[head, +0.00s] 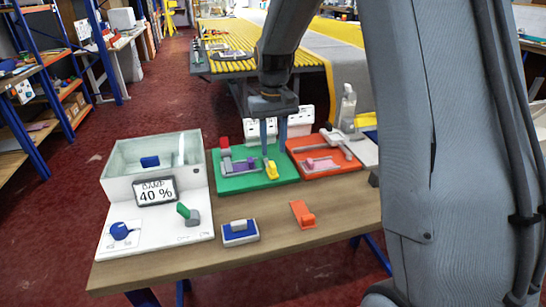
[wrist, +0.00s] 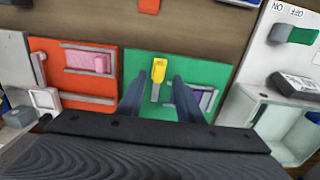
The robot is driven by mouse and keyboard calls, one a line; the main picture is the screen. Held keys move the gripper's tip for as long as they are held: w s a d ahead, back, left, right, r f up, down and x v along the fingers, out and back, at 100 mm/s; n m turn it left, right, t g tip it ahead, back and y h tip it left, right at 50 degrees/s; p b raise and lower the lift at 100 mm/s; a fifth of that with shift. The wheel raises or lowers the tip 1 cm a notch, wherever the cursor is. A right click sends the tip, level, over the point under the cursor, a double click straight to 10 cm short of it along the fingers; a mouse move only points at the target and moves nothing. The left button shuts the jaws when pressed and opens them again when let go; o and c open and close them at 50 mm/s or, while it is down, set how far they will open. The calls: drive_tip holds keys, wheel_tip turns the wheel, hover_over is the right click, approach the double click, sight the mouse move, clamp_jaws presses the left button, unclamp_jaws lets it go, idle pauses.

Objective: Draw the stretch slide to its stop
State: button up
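A green board (head: 232,182) lies on the bench, also in the wrist view (wrist: 215,72). It carries a yellow handle (head: 271,169) on a short grey strip, and a purple piece (head: 241,165) beside grey rails. No label shows which part is the stretch slide. My gripper (head: 273,150) points down over the green board. In the wrist view my gripper (wrist: 157,82) has its fingers apart, with the yellow handle (wrist: 158,71) between and just beyond their tips. Nothing is held. The fingers partly hide the purple piece.
An orange board (head: 343,167) with a pink block (wrist: 102,63) and grey rails is beside the green one. A white tank with a "40 %" display (head: 156,191) stands left. A blue-and-white block (head: 239,233) and orange piece (head: 302,214) lie in front. Bare bench separates them.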

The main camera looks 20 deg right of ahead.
sight(272, 164)
drive_tip(key=shift+w+r, duration=0.1)
drive_tip(key=shift+w, duration=0.4)
drive_tip(key=shift+w+f, duration=0.15)
drive_tip(key=shift+f, duration=0.05)
wheel_tip(272, 164, down, 7)
drive_tip(key=shift+f+p, duration=0.15)
drive_tip(key=shift+p, duration=0.85)
clamp_jaws()
